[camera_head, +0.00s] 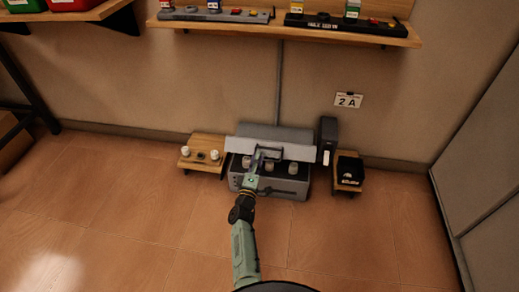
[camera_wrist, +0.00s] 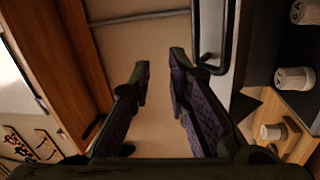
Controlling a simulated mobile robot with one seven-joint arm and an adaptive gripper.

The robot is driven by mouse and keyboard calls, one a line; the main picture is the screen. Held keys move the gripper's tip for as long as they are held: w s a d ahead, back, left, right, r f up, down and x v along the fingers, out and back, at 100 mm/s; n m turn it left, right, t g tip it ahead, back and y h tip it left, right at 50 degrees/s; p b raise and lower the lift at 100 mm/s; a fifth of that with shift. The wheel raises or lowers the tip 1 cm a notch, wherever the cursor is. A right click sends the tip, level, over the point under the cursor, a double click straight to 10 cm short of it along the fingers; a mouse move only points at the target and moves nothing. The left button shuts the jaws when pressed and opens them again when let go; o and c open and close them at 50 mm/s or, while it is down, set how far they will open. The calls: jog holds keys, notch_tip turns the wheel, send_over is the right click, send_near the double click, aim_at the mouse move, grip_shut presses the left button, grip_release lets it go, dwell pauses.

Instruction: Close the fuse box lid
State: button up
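The grey fuse box (camera_head: 296,186) stands low against the wall, with several white fuses (camera_wrist: 293,78) showing in it. Its light grey lid (camera_head: 295,136) is raised open at the back, above the box. The lid's edge carries a dark bar handle (camera_wrist: 205,52) in the wrist view. My gripper (camera_head: 265,153) is in front of the raised lid, above the box opening. In the wrist view its fingers (camera_wrist: 160,70) are apart with nothing between them, and the handle is just right of the right finger. Whether that finger touches it I cannot tell.
A small wooden stand (camera_head: 203,142) with white knobs is left of the box. A dark upright unit (camera_head: 327,138) and a stand with a black item (camera_head: 349,170) are right of it. A wall shelf (camera_head: 240,27) is above. The front floor is clear.

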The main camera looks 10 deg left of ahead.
jog(key=shift+s+d+f+p, duration=0.2)
jog(key=shift+s+f+p, duration=0.1)
jog(key=shift+s+p, duration=0.35)
jog(key=shift+s+d+f+p, duration=0.25)
jog(key=shift+s+p, duration=0.15)
jog(key=shift+s, duration=0.35)
jog(key=shift+s+d+f+p, duration=0.2)
jog(key=shift+s+f+p, duration=0.1)
jog(key=shift+s+p, duration=0.35)
jog(key=shift+r, duration=0.15)
